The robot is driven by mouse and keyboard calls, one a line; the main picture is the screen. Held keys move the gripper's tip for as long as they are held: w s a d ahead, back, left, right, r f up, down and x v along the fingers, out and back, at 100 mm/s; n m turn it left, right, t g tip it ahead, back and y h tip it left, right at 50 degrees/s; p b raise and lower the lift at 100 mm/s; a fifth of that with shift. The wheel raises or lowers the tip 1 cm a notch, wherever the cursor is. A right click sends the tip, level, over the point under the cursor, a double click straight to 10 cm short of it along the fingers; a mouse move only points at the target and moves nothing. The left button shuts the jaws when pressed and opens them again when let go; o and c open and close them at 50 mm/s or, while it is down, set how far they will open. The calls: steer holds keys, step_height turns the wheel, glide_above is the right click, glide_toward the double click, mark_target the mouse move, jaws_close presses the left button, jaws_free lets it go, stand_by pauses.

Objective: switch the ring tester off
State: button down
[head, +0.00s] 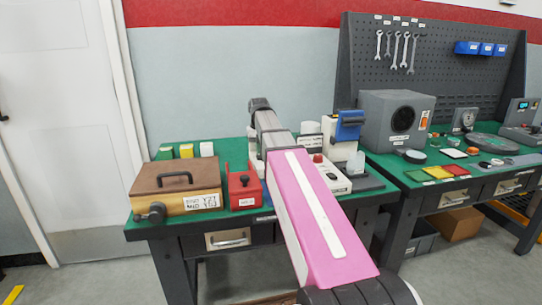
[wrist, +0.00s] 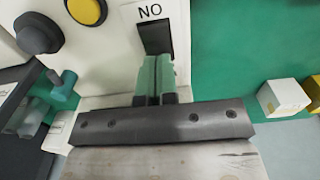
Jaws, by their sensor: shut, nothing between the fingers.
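In the wrist view a cream panel (wrist: 112,62), apparently the ring tester, carries a black switch (wrist: 155,34) in a dark slot. A label reading ON, upside down in this view, sits at its edge. My gripper (wrist: 155,62) is shut and empty, its green fingertips together over the near end of the switch. I cannot tell whether they touch it. The fingers cover part of the switch, so its setting is unclear. A yellow button (wrist: 87,10) and a dark round knob (wrist: 38,34) are on the panel. In the head view my arm hides the gripper.
In the head view a wooden box (head: 172,186) and a red device (head: 243,188) stand left of my arm. A cream unit with a red button (head: 330,176) is right of it. In the wrist view a pale block (wrist: 283,97) lies on the green mat (wrist: 235,60).

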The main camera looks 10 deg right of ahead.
steer(key=shift+r, duration=3.1)
